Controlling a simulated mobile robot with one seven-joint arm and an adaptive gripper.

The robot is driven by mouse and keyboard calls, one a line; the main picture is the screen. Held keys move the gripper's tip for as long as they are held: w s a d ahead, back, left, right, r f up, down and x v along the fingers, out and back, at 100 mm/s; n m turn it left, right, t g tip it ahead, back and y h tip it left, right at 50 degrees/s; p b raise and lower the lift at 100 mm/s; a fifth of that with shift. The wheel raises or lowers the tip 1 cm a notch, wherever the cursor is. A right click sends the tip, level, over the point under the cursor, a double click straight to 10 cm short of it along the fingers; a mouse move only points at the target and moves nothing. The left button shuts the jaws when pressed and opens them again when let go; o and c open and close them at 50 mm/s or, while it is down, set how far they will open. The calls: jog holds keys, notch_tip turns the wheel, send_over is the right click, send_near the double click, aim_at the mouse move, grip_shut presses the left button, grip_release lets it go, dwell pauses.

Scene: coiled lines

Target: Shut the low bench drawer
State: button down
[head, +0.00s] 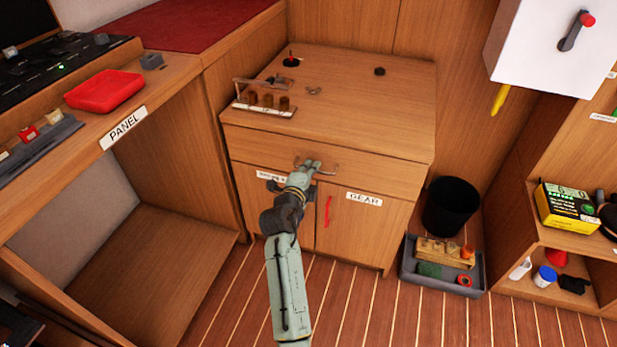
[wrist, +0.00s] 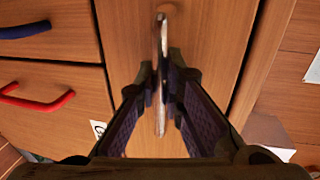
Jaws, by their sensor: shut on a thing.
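The low wooden bench (head: 385,110) stands in the middle of the head view. Its drawer front (head: 385,174) runs across the top, above two doors, and looks close to flush with the bench; a small gap cannot be told. My gripper (head: 311,166) is at the drawer's metal bar handle (head: 331,172) and hides part of it. In the wrist view, my gripper (wrist: 161,90) has its two fingers on either side of the handle (wrist: 161,40), shut on it. The drawer front (wrist: 205,45) lies close behind the handle.
Below the drawer are a door with a red handle (head: 328,211) and GEAR label (head: 364,199), and another door partly behind my arm. A black bin (head: 451,205) and grey tray (head: 440,280) are at right.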

jog(key=c, duration=1.7)
grip_release()
jog(key=shift+w, duration=0.15)
jog(key=v, duration=1.2)
jog(key=shift+d, duration=0.1)
